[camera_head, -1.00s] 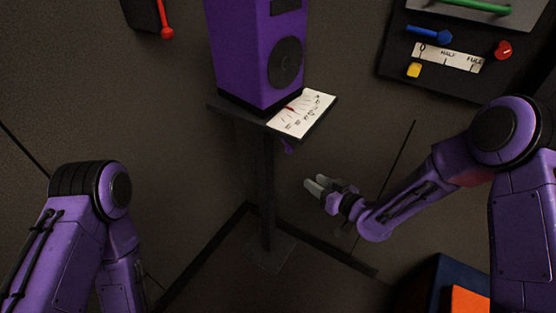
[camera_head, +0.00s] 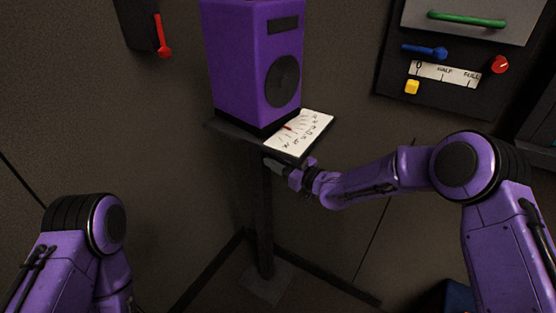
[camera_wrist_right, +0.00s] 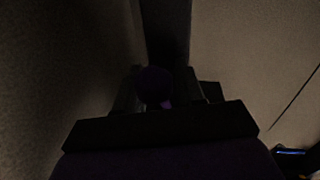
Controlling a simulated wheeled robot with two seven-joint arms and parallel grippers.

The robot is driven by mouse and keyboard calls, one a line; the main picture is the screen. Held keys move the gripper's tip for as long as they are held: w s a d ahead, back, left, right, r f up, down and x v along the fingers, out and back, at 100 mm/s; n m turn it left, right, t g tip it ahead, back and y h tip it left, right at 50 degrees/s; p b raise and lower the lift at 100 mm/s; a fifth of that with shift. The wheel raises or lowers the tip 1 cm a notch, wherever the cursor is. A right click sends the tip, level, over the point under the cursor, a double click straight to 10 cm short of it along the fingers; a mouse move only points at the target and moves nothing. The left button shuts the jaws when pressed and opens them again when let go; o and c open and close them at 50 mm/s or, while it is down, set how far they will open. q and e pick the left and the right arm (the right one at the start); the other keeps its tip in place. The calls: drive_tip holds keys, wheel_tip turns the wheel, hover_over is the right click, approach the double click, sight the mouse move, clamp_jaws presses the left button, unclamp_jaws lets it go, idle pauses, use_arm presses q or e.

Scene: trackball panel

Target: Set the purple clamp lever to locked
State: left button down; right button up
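The clamp lever's purple knob (camera_wrist_right: 153,84) shows dark in the right wrist view, between the two fingers of my right gripper (camera_wrist_right: 163,92). The fingers stand apart on either side of it, with a gap visible at the right finger; contact on the left is too dark to tell. In the head view my right gripper (camera_head: 274,164) is just below the small shelf (camera_head: 232,131), at the post, and hides the lever. The lever's scale plate (camera_head: 300,132) lies on the shelf, with a red pointer mark near its left side. My left gripper is out of view.
A purple speaker-like box (camera_head: 252,62) stands on the shelf, carried by a dark post (camera_head: 263,215). A wall panel (camera_head: 395,80) at upper right has a green handle, blue lever, red knob and yellow block. A red lever (camera_head: 162,38) hangs at upper left.

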clamp_jaws()
drive_tip(key=shift+w+d+r+n+y+b, duration=0.15)
drive_tip(key=shift+w+d+n+b, duration=0.2)
drive_tip(key=shift+n+b, duration=1)
drive_tip(key=shift+w+d+r+n+y+b, duration=0.15)
drive_tip(key=shift+w+n+b, duration=0.25)
drive_tip(key=shift+n+b, duration=0.95)
drive_tip(key=shift+w+d+r+n+y+b, duration=0.1)
drive_tip(key=shift+w+d+n+b, duration=0.3)
drive_tip(key=shift+n+b, duration=0.95)
drive_tip(key=shift+m+b, duration=0.35)
drive_tip(key=shift+b, duration=0.1)
drive_tip(key=shift+r, duration=0.1)
unclamp_jaws()
